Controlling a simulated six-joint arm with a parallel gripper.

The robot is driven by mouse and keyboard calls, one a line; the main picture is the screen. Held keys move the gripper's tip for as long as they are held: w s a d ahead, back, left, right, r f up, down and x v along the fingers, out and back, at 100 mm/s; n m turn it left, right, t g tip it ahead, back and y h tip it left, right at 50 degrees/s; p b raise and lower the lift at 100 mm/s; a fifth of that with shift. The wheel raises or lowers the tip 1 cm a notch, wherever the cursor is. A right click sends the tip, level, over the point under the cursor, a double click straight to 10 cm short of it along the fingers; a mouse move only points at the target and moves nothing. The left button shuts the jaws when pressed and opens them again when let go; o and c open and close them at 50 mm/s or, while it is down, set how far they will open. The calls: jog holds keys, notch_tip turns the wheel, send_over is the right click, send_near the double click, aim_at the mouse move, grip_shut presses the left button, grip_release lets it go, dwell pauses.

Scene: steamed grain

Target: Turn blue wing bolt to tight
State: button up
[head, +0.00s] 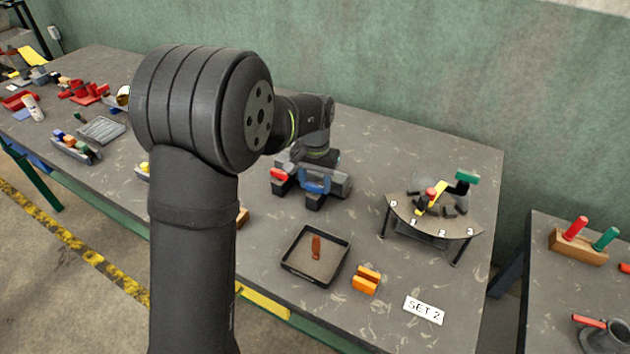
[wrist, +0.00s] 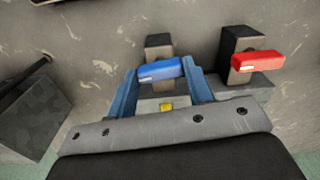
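The blue wing bolt (wrist: 160,71) shows in the wrist view as a blue bar lying crosswise, slightly tilted, over a dark block. My gripper (wrist: 161,68) has its two blue fingers at the bar's left and right ends. The ends look close to the fingers, but I cannot tell whether the fingers press on them. In the head view my gripper (head: 315,183) is low over the grey fixture (head: 340,186), and its blue parts blend with the bolt. A small yellow mark (wrist: 166,106) shows between the fingers.
A red wing bolt (wrist: 257,61) sits close to the right of my gripper in the wrist view; it also shows in the head view (head: 279,175). A black tray (head: 290,262), orange blocks (head: 366,280) and a half-round stand (head: 400,212) are nearby.

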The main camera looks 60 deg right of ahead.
aim_at(315, 185)
jog(key=shift+o, duration=0.2)
jog(key=shift+m, duration=0.9)
jog(key=o, duration=1)
jog(key=shift+c, duration=0.2)
notch_tip(315, 185, up, 17)
jog(key=shift+r, duration=0.2)
